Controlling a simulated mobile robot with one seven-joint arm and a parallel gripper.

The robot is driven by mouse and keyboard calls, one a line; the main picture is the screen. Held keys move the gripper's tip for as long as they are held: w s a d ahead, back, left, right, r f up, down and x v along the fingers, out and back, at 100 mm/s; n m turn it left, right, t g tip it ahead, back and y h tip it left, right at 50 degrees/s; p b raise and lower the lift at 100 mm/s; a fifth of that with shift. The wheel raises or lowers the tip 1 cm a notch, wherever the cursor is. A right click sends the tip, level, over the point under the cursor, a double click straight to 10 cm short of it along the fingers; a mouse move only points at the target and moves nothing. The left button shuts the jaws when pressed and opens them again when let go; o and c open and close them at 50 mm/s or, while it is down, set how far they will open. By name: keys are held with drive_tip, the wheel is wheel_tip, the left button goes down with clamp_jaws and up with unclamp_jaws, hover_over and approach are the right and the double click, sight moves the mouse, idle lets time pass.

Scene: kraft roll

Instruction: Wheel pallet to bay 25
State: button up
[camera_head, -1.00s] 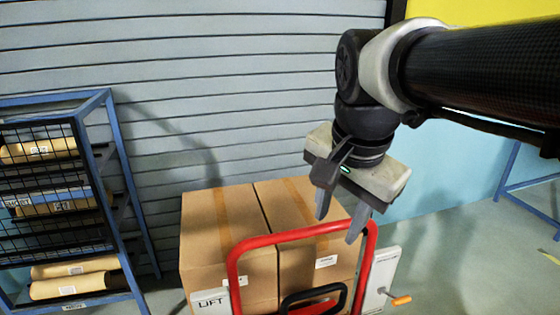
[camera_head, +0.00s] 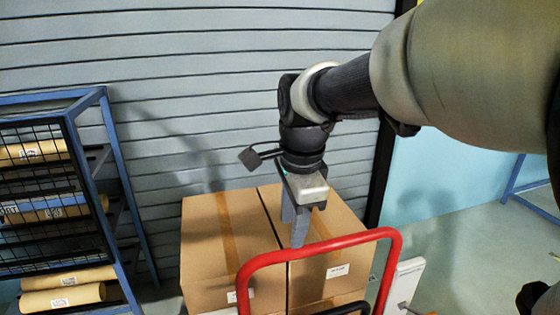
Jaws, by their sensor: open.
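Large brown cardboard boxes (camera_head: 222,235) stand side by side on a load low in the middle of the view. The red handle bar (camera_head: 325,246) of the pallet truck rises in front of them. The pallet itself is out of view below. My gripper (camera_head: 297,240) is open and points down above the boxes, behind the top of the red bar. I cannot tell whether its fingers touch the boxes. A black inner handle (camera_head: 345,309) shows at the bottom edge. No bay number shows.
A blue rack (camera_head: 112,170) with black mesh and kraft rolls (camera_head: 62,300) stands at the left. A grey slatted shutter (camera_head: 200,90) closes off the back. A white panel (camera_head: 403,285) stands right of the red bar. Open floor (camera_head: 465,260) lies at the right.

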sight(288, 251)
drive_tip(key=f, duration=0.2)
drive_tip(key=w+f, duration=0.1)
drive_tip(key=f, duration=0.5)
drive_tip(key=shift+w+a+f+b, duration=0.1)
drive_tip(key=shift+w+a+b, duration=0.15)
drive_tip(key=shift+w+b, duration=0.1)
clamp_jaws()
idle(0.9)
